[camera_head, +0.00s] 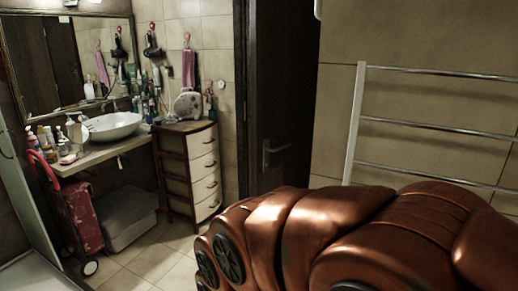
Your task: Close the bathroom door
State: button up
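The dark bathroom door (290,85) stands between the tiled wall on the left and the beige wall on the right. Its lever handle (275,149) is on the visible face, a little below mid-height of the picture. The door's lower part is hidden behind a large copper-brown shape close to the camera. I cannot tell from this view how far the door is open. My gripper's fingers do not show, and nothing is seen touching the door or its handle.
A towel rail (354,125) is on the right wall. Left are a drawer cabinet (204,172), a washbasin (114,126), a mirror (68,62), a red trolley bag (78,212) and a grey storage box (125,217). Some tiled floor (150,262) is clear at bottom left.

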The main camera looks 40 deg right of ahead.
aim_at(286, 35)
jog(key=z, duration=0.05)
jog(key=i, duration=1.2)
jog(key=z, duration=0.45)
